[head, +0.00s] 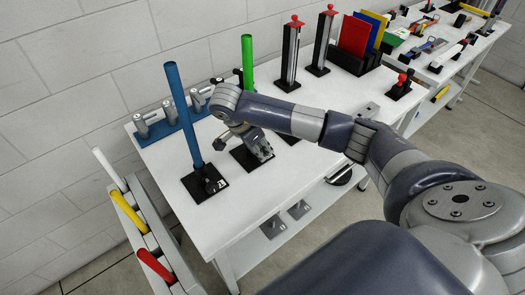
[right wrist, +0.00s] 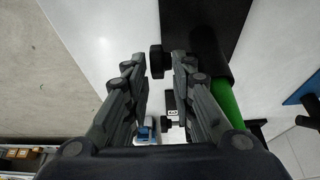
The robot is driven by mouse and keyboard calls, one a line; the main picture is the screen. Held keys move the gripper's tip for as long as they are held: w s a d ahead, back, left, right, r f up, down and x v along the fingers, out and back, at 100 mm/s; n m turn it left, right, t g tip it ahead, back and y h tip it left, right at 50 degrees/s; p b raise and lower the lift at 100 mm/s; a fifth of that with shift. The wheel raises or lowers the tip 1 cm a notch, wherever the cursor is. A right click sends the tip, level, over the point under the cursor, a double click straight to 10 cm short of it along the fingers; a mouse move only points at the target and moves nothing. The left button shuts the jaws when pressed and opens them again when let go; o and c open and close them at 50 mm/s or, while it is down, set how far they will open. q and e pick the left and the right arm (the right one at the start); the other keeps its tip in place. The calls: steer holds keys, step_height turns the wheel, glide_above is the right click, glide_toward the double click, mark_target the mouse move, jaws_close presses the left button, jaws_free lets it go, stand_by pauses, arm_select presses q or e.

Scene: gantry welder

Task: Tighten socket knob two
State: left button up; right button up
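In the head view the green tube (head: 247,62) stands upright, its lower part hidden behind my right arm. My right gripper (head: 262,152) points down over a black base plate (head: 241,158) below the tube. In the right wrist view the green tube (right wrist: 229,101) sits in a black socket (right wrist: 207,60) on the right. A small black knob (right wrist: 157,61) shows at the gap between the tips of my right gripper (right wrist: 157,65). The fingers are apart, and the knob is closer to the right finger. Contact cannot be told. My left gripper is not in view.
A blue tube (head: 183,118) stands in its own black socket (head: 204,184) to the left. A rack with coloured tubes (head: 130,215) stands beyond the table's left end. Red-topped posts (head: 291,52) stand at the back. The white table top (head: 225,215) is clear in front.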

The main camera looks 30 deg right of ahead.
steer(key=x, duration=0.2)
steer(key=shift+s+d+f, duration=0.15)
steer(key=shift+f, duration=0.1)
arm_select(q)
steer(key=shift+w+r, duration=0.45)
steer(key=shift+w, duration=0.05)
arm_select(e)
steer(key=shift+f, duration=0.2)
steer(key=shift+c, duration=0.5)
steer(key=c, duration=0.4)
jaws_close()
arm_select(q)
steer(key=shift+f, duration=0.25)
arm_select(e)
steer(key=shift+y, duration=0.3)
